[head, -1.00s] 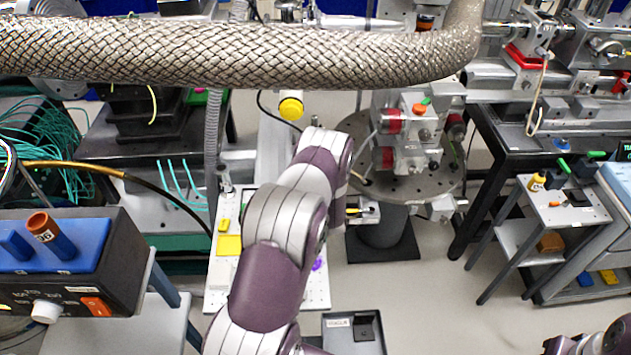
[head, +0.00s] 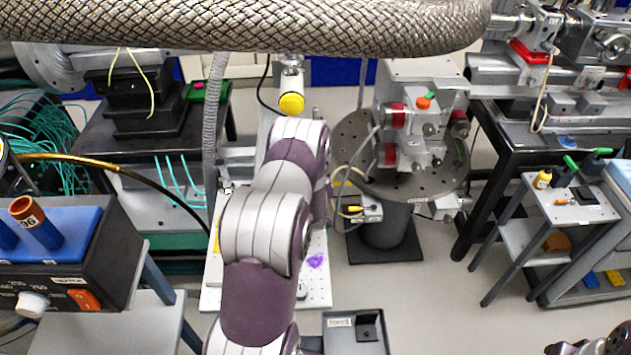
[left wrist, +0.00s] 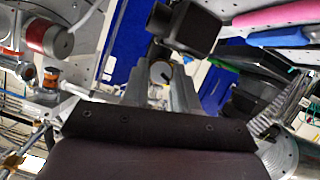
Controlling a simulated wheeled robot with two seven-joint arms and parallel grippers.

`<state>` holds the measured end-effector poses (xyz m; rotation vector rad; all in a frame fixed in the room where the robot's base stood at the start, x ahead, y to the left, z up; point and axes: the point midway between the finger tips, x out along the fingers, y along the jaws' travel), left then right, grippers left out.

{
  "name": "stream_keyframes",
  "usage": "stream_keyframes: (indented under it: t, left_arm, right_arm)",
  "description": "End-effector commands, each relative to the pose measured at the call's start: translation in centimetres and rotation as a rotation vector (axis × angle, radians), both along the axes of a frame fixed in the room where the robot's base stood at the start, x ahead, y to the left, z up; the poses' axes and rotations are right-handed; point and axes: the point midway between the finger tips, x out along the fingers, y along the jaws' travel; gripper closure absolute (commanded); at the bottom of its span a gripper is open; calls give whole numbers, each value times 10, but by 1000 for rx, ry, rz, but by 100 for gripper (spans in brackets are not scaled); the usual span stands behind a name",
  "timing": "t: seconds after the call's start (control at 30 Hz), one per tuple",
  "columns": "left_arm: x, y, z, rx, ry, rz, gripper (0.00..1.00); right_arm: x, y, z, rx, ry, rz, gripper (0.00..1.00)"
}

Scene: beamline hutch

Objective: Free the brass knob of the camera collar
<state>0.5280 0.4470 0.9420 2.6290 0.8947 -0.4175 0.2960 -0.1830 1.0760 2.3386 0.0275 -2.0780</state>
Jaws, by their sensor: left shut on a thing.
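In the left wrist view my left gripper (left wrist: 159,83) has its two grey fingers closed on a small round knob (left wrist: 160,70), pale with a dark mark. Its brass colour is not clear, and the collar around it cannot be made out. A black block-shaped body (left wrist: 186,25) is just above the fingertips. In the head view my left arm hides the gripper and the knob. A yellow-capped cylinder (head: 291,104) shows just beyond the arm's far end. My right gripper is out of frame; only part of that arm shows at the bottom right.
A braided hose (head: 250,30) crosses the top of the head view. Right of my arm stands a round perforated table (head: 355,150) with red-and-grey instruments. A blue-topped control box (head: 75,235) is at the left, and a small tool cart (head: 590,212) at the right.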

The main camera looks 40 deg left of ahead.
Motion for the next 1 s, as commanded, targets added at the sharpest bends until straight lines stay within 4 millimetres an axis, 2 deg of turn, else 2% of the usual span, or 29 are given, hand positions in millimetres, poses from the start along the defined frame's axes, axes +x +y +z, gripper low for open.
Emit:
stream_keyframes:
  t: [0.03, 0.1, 0.4, 1.0]
  left_arm:
    - [0, 1, -4, -29, -27, 2, 100]
    - [-1, 2, -4, -73, -65, 1, 100]
    - [-2, 3, -3, -231, -197, 2, 100]
    - [-2, 3, -1, -327, -279, 2, 100]
  right_arm:
    - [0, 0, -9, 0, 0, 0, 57]
    - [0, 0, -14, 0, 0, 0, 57]
    - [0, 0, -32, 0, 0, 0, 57]
    - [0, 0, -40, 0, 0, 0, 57]
